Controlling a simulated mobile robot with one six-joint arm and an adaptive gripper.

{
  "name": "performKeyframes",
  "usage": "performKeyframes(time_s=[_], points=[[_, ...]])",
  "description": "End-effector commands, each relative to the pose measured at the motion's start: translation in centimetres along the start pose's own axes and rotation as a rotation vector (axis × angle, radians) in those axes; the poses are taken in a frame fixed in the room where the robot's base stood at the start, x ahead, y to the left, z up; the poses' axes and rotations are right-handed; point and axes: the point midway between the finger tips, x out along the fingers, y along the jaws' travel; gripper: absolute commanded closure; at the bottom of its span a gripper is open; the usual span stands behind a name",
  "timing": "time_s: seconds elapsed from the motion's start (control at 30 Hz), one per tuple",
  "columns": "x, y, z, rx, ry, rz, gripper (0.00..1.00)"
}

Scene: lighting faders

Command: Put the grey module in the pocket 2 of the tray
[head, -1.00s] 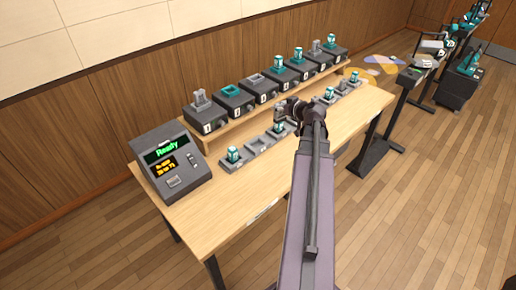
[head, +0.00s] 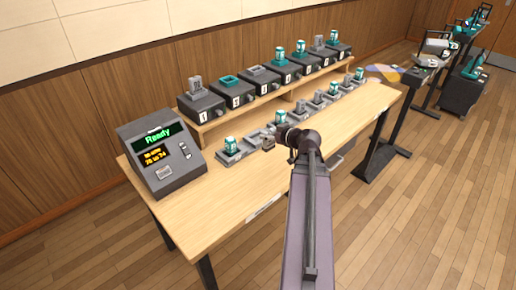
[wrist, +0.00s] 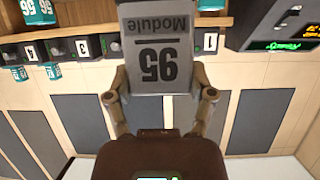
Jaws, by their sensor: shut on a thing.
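My gripper (head: 278,138) is shut on a grey module (wrist: 162,50) marked 95. The module fills the space between the two fingers in the wrist view, its label upside down. In the head view, my gripper is over the table's front side, beside the row of tray pockets. The tray (head: 240,155) runs along the table. A teal module (head: 231,145) stands in its nearest pocket, and another teal module (head: 280,116) stands farther along. The pocket between them is partly hidden by my gripper. I cannot make out pocket numbers on the tray.
A raised shelf (head: 222,121) behind the tray carries several numbered black stands, some with grey or teal modules. A console (head: 160,160) reading Ready stands at the left end. The table front (head: 235,195) is clear. Other stands and equipment are at the far right.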

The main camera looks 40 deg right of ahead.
Motion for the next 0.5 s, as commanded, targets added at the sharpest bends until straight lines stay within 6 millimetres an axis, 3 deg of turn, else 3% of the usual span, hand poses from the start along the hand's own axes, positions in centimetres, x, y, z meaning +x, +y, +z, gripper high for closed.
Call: performKeyframes(time_s=[0.03, 0.13, 0.5], points=[[0.32, -0.33, 1.06, -0.002, 0.001, -0.005, 0.79], [0.47, -0.68, 1.65, -0.005, 0.001, -0.012, 0.79], [0.49, -0.91, 1.90, -0.008, 0.001, -0.019, 0.79]])
